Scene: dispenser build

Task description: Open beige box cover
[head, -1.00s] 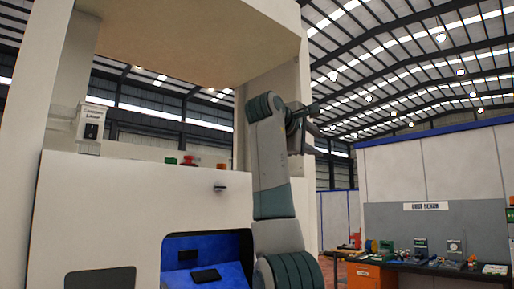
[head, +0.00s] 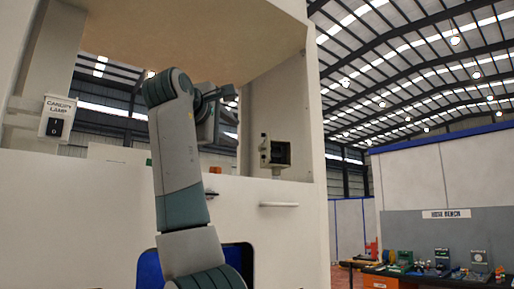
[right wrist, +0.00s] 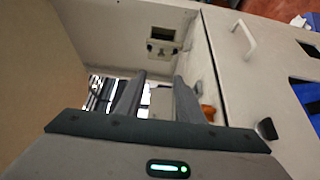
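A small beige box (head: 275,152) with a dark front sits on the ledge of the big white machine, by its right post, in the head view. It also shows near the top of the right wrist view (right wrist: 161,42). I cannot tell how its cover stands. My right gripper (head: 218,95) is raised under the canopy, left of and above the box in the head view, apart from it. In the right wrist view its two fingers (right wrist: 155,92) are spread with nothing held between them. My left gripper is not in view.
The canopy (head: 200,40) hangs over the right arm. A white handle (head: 279,204) sticks out of the machine's front panel. A canopy lamp switch (head: 56,118) is on the left post. An orange knob (right wrist: 208,112) is near the right finger. A hose bench (head: 440,275) stands far right.

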